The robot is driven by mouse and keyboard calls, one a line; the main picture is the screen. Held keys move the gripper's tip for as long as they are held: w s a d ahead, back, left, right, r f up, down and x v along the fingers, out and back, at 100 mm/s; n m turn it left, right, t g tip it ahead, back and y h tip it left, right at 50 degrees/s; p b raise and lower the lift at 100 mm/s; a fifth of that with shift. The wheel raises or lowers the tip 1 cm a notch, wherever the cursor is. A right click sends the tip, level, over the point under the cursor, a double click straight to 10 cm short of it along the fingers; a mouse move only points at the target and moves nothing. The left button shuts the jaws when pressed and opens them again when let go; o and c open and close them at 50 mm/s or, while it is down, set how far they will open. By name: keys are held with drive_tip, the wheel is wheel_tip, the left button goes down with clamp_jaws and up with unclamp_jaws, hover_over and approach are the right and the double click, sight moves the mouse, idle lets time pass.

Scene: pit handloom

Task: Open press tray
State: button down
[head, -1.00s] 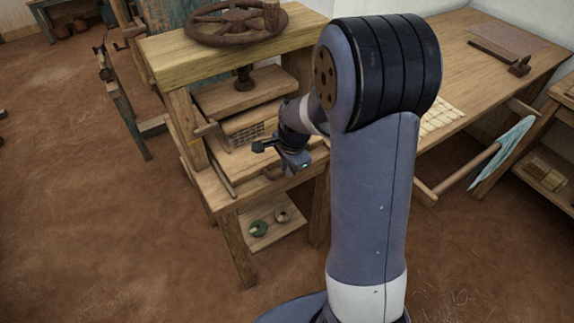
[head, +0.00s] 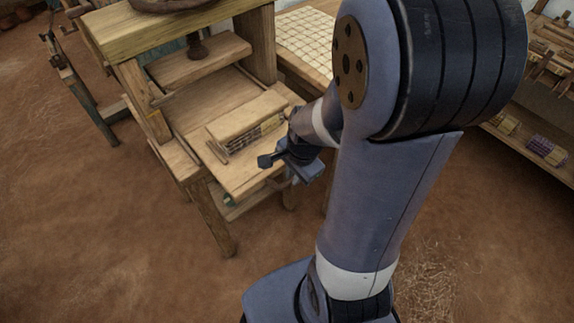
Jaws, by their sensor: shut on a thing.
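The press tray (head: 238,179) is a flat wooden board that juts out from the front of the wooden press (head: 187,23). A block-like stack with a wooden top (head: 240,117) and a dark and pale patterned side sits on the tray. My gripper (head: 278,165) is at the tray's front right edge. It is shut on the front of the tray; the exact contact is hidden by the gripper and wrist. The press's upper plate (head: 200,58) hangs above the back part, clear of the stack.
A wooden table with a pale grid sheet (head: 305,38) stands behind on the right. Shelves with bundles (head: 545,150) are at the far right. A slim wooden post stand (head: 75,90) is left of the press. The earthen floor in front is clear.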

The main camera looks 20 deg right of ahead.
drive_tip(key=shift+s, duration=0.1)
drive_tip(key=c, duration=1.5)
unclamp_jaws()
drive_tip(key=shift+o, duration=0.2)
wheel_tip(320, 180, up, 11)
drive_tip(key=s+p, duration=0.2)
drive_tip(key=p, duration=0.1)
drive_tip(key=shift+d+f, duration=0.2)
drive_tip(key=shift+d, duration=0.15)
drive_tip(key=f+b, duration=0.1)
drive_tip(key=f, duration=0.2)
drive_tip(key=w+f+b, duration=0.1)
drive_tip(key=f, duration=0.3)
drive_tip(key=w+f+b, duration=0.1)
drive_tip(key=f, duration=0.2)
drive_tip(key=shift+a+f, duration=0.35)
drive_tip(key=shift+w+a, duration=0.1)
drive_tip(key=shift+w, duration=0.3)
